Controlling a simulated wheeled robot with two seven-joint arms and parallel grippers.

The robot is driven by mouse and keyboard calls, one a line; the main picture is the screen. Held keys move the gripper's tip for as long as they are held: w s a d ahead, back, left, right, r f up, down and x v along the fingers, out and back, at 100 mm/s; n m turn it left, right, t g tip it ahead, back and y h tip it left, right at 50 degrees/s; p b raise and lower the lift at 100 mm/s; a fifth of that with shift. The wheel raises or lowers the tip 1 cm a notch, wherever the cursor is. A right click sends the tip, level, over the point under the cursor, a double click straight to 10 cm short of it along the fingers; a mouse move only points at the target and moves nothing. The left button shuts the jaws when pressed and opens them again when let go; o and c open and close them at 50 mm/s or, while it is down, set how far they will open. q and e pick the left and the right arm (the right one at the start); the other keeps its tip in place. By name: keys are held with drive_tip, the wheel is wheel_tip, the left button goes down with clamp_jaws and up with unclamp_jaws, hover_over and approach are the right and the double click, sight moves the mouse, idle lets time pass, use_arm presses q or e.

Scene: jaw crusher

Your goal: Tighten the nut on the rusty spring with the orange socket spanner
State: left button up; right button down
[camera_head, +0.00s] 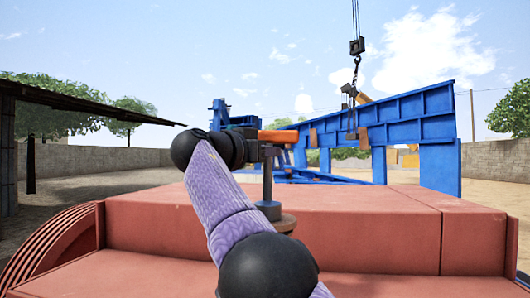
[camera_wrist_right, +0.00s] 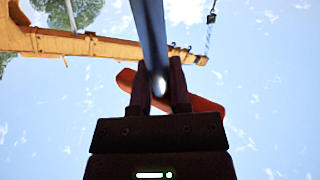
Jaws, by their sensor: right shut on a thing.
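My right gripper (camera_head: 266,150) is at the upper end of an upright dark grey shaft, partly hidden by my forearm. In the right wrist view its fingers (camera_wrist_right: 160,88) are closed on the socket spanner, whose grey shaft (camera_wrist_right: 150,35) runs between them. The spanner's orange handle (camera_head: 279,135) points right; it also shows behind the fingers in the wrist view (camera_wrist_right: 205,105). The spanner's socket end (camera_head: 269,210) is low, at a round rusty brown piece (camera_head: 285,222) on the red machine. The nut and the spring's coils cannot be made out. My left gripper is out of view.
The red crusher body (camera_head: 375,230) fills the foreground, with a ribbed curved guard (camera_head: 55,245) at left. A blue steel frame (camera_head: 410,125) stands behind, with a crane hook (camera_head: 356,47) hanging above it. The air right of the spanner looks clear.

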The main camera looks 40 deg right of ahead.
drive_tip(key=shift+d+f, duration=0.1)
drive_tip(key=shift+f, duration=0.15)
drive_tip(key=shift+b, duration=0.5)
drive_tip(key=shift+n+t, duration=0.3)
drive_tip(key=shift+t, duration=0.1)
